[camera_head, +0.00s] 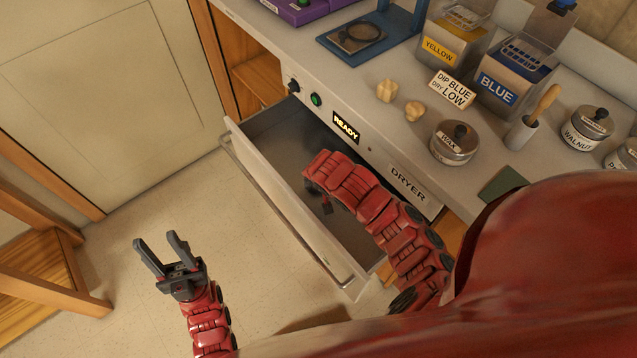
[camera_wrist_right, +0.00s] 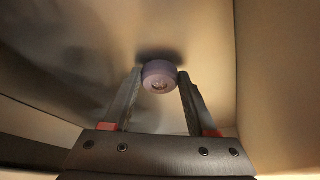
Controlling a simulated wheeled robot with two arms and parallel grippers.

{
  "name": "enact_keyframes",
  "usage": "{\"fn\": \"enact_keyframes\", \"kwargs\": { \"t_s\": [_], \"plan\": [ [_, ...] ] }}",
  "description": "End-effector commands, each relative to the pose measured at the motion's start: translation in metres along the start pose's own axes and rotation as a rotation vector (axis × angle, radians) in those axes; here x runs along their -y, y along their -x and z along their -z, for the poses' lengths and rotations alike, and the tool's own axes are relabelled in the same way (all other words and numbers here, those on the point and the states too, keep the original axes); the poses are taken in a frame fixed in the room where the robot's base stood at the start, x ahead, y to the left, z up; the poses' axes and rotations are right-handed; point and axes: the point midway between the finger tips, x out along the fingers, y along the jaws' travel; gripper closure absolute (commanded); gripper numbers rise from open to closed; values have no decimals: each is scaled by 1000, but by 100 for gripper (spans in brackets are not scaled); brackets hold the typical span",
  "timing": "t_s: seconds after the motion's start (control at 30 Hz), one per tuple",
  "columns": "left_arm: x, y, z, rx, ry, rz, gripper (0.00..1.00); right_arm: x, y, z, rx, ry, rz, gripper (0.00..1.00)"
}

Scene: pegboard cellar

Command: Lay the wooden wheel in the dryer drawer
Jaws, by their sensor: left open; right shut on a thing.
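The dryer drawer (camera_head: 257,184) is pulled out from under the counter, below the lit READY sign and the DRYER label. My right arm reaches over it, and its gripper is mostly hidden by the arm in the head view. In the right wrist view my right gripper (camera_wrist_right: 160,84) is shut on the wheel (camera_wrist_right: 158,72), a small round lavender piece. The wheel is inside the drawer, close to a pale surface with a dark shadow beside it; I cannot tell whether it touches. My left gripper (camera_head: 157,240) is open and empty, left of the drawer above the floor.
The counter holds a WAX tin (camera_head: 454,143), YELLOW (camera_head: 440,48) and BLUE (camera_head: 500,85) containers, two small wooden pieces (camera_head: 387,90), a blue stand (camera_head: 365,40) and a WALNUT tin (camera_head: 587,130). A wooden stool (camera_head: 40,262) stands at left. The floor between is clear.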

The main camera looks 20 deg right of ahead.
Motion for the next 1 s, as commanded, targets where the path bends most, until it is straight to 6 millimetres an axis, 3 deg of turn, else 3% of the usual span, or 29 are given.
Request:
{"fn": "enact_keyframes", "kwargs": {
  "t_s": [0.37,0.4,0.53,0.83,1.0],
  "plan": [
    [0,3,0,0,0,0,53,0,-5,-1,-1,-2,1,100],
    [0,2,0,0,0,0,53,0,-4,-1,-1,-1,1,37],
    [0,2,0,0,0,0,53,0,-4,-1,-1,-1,1,14],
    [0,1,0,0,0,0,53,0,-2,0,-1,-1,1,12],
    [0,0,0,0,0,0,53,1,8,0,-1,-2,3,12]
  ]
}}
